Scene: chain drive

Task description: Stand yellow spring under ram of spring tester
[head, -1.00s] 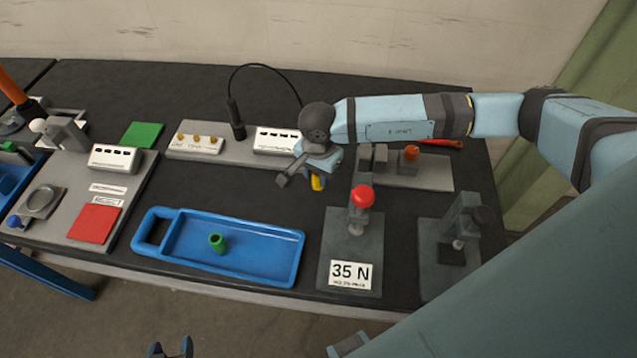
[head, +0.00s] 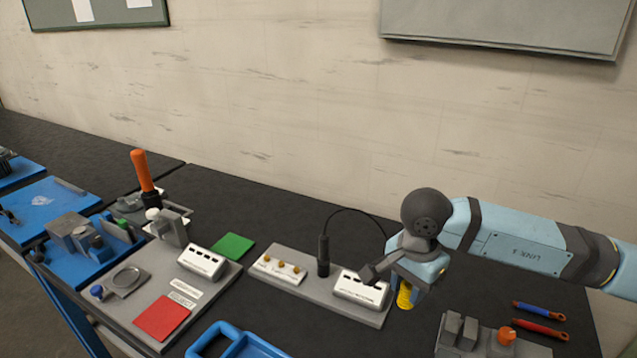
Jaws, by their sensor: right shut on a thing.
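The yellow spring (head: 404,296) hangs below my right gripper (head: 398,280), which is shut on it and holds it above the bench, in front of the right end of a grey board. The gripper body hides the spring's upper part. I see no ram that I can clearly name as the spring tester's; the 35 N stand with the red knob from the earlier frame is outside the view. My left gripper is not in view.
A blue tray (head: 238,342) is cut off at the bottom edge. The grey board (head: 300,281) with a black upright probe lies left of my gripper.

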